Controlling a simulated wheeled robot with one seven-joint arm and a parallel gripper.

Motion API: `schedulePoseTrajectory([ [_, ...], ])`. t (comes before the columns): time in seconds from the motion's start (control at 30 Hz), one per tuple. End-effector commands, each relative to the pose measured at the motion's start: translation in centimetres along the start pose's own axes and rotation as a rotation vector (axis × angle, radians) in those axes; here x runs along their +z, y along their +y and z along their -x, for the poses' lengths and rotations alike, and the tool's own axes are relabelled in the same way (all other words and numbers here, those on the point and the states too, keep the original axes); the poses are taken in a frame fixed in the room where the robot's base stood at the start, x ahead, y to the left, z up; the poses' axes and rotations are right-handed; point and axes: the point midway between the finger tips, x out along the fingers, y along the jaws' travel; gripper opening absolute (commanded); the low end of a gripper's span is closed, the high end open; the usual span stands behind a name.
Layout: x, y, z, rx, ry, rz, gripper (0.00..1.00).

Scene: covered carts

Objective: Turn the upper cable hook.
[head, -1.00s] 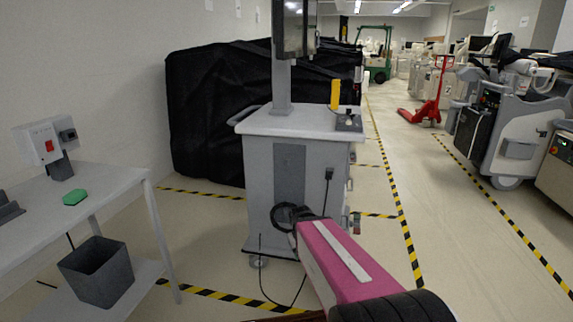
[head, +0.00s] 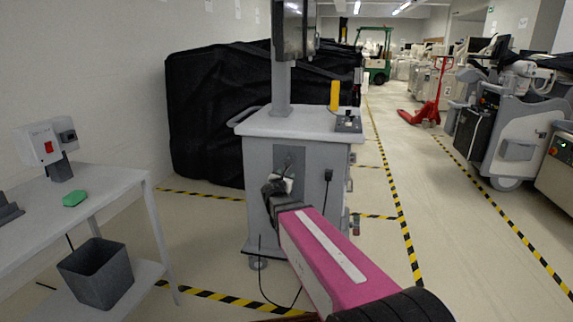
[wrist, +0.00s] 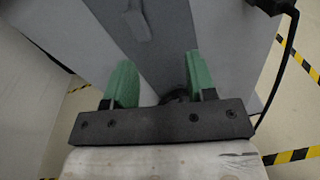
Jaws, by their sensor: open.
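The grey cart (head: 262,155) stands ahead with a dark grey panel (head: 290,156) on its front. In the wrist view a grey hook-like piece (wrist: 137,22) sits on that panel (wrist: 160,50), ahead of the fingers; it is probably the upper cable hook. My gripper (head: 284,174) is in front of the panel and hides its lower part in the head view. In the wrist view the green fingers of my gripper (wrist: 161,78) are apart with nothing gripped. A dark rounded thing (wrist: 176,97) shows low between them, perhaps the lower hook or cable; I cannot tell.
A black plug (head: 328,174) with a hanging cable is on the cart's front, right of the panel; the plug also shows in the wrist view (wrist: 268,6). A white table (head: 100,184) with a grey bin (head: 98,272) is at left.

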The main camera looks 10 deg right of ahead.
Motion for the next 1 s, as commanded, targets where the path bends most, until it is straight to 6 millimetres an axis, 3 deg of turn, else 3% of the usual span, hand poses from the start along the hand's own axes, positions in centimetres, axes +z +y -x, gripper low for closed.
schedulePoseTrajectory([
  [0.13, 0.8, 1.9, -0.2, 0.062, -0.041, 0.141, 0.51],
  [0.43, 1.0, 2.5, -1.8, 0.074, -0.049, 0.170, 0.51],
  [1.0, 1.3, 3.1, -10.5, 0.073, -0.048, 0.167, 0.51],
])
